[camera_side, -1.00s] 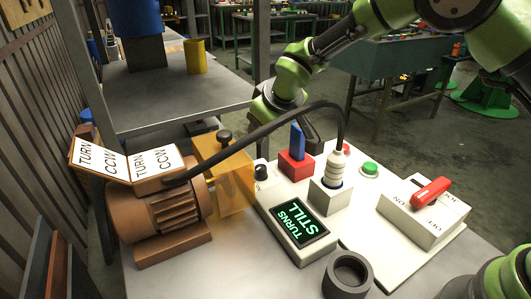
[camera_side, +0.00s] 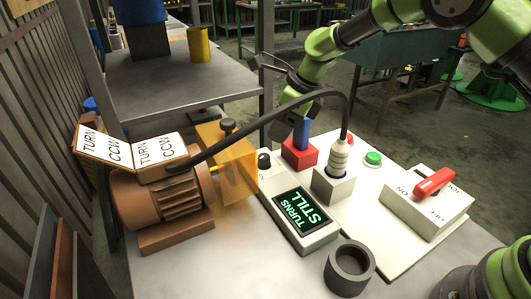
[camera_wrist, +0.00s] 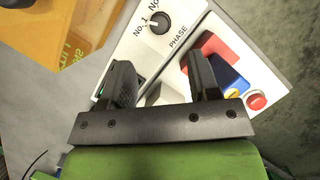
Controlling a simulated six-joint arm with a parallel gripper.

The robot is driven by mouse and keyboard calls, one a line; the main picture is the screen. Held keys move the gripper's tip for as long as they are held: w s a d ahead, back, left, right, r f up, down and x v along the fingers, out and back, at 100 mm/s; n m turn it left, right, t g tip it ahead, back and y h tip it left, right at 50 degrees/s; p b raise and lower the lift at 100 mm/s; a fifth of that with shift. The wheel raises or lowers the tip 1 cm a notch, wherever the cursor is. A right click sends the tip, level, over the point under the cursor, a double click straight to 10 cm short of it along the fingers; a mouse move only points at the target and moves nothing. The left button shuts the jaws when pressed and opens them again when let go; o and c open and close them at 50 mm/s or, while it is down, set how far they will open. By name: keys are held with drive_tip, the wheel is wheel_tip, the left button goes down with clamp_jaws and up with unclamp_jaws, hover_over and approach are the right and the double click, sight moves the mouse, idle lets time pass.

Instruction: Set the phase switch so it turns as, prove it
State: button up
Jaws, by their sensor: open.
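The phase switch is a black knob (camera_wrist: 159,22) on a white box; in the side view it shows (camera_side: 264,160) at the box's back end. In the wrist view its white mark appears to point to the NO. 1 side; the other label is cut off. The box's display (camera_side: 302,208) reads TURNS STILL. A brown motor (camera_side: 165,203) carries a plate (camera_side: 160,149) reading TURN CCW. My gripper (camera_wrist: 157,72) is open and empty, with the knob ahead of its fingertips and apart from them.
A red lever (camera_side: 435,182) sits on a switch box with ON and OFF labels. A green button (camera_side: 373,159) is nearby. A black cable (camera_side: 250,114) arches from motor to plug (camera_side: 338,157). An amber guard (camera_side: 228,165) stands beside the motor. A dark ring (camera_side: 349,268) lies in front.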

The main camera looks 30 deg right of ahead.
sight(264, 155)
drive_tip(key=x, duration=0.9)
drive_tip(key=shift+a+f, duration=0.1)
